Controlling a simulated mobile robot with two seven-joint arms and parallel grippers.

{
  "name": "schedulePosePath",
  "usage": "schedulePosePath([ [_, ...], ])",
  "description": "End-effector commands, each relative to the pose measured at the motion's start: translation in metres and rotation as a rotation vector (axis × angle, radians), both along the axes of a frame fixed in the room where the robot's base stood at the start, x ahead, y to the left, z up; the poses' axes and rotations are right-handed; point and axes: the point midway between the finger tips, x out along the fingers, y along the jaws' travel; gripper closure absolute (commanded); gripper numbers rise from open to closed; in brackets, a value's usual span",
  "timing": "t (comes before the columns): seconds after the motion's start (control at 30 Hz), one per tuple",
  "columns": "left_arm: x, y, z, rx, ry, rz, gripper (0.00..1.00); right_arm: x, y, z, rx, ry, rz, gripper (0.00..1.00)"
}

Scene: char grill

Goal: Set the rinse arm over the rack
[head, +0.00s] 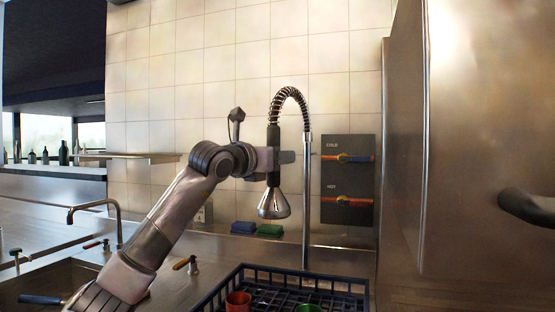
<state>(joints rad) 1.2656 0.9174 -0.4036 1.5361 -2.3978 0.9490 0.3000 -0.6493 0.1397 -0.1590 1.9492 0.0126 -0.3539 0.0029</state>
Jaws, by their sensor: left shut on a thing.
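The rinse arm (275,204) hangs from a coiled spring hose on a tall metal riser (306,200). It has a dark handle and a flared metal spray head pointing down. My left gripper (273,162) is shut on the rinse arm at its dark handle, at mid-height in front of the tiled wall. The blue dish rack (240,270) stands on the counter at the bottom, below and slightly right of the spray head. A red cup (238,301) and a green cup (306,308) are in the rack. My right gripper is not in view.
A dark panel with cold (347,157) and hot (347,199) levers is on the wall right of the riser. Blue (243,227) and green (270,230) sponges lie behind the rack. A sink faucet (95,205) is at left. A large steel door with a handle (528,205) fills the right.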

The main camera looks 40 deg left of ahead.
Motion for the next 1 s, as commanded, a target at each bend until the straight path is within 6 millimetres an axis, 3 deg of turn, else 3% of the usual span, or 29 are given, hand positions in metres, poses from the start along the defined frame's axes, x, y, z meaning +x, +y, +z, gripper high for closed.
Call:
schedulePosePath([
  [0.7,0.0004,0.0017,0.0013,0.001,-0.002,0.038,1.00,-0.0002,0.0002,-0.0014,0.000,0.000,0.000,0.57],
  [0.73,0.0004,0.0017,0.0013,0.001,-0.002,0.038,0.56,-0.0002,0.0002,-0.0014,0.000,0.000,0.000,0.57],
  [0.77,0.0004,0.0018,0.0013,0.001,-0.002,0.038,0.46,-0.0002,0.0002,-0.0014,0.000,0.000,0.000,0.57],
  [0.8,0.0004,0.0018,0.0012,0.001,-0.002,0.038,0.42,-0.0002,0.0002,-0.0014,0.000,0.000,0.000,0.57],
  [1.0,0.0006,0.0014,0.0006,0.001,-0.001,0.038,0.42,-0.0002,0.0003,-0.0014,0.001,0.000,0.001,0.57],
])
